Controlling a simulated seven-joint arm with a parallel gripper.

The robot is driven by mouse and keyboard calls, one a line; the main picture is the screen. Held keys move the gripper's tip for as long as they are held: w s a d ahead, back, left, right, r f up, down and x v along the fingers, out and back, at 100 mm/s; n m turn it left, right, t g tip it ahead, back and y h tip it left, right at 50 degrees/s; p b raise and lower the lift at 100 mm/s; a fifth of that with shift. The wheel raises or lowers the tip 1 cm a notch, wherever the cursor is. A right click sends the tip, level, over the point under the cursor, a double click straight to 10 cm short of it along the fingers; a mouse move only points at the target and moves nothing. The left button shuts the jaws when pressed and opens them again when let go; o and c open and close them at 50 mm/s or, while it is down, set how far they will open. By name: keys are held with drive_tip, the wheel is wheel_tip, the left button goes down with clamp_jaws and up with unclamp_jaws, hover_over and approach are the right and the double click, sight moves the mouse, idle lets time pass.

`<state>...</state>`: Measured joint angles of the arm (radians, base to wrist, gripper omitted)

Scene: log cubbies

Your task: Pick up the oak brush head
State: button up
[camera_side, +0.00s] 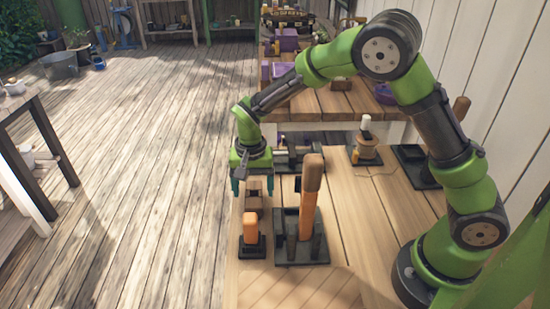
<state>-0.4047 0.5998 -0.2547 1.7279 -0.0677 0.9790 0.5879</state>
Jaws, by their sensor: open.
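My gripper (253,187) points down over the near left part of the wooden bench, with its two teal fingers spread apart. A small brown wooden block (254,190), which may be the oak brush head, shows between the fingers in the picture. I see gaps at both sides of it, and neither finger appears to touch it. I cannot tell whether the fingers are level with it or above or behind it. An orange block (250,226) stands on a small dark base just in front of it.
A tall brown-and-orange handle (311,182) stands upright in a black holder (291,250), close to the right of my gripper. A spool-like piece (367,148) stands farther back. A raised wooden shelf (330,104) with purple items lies behind. The bench's left edge is close to my gripper.

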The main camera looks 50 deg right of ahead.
sight(254, 195)
drive_tip(key=shift+f, duration=1.5)
drive_tip(key=c, duration=1.1)
drive_tip(key=shift+r, duration=0.1)
drive_tip(key=shift+c, duration=0.2)
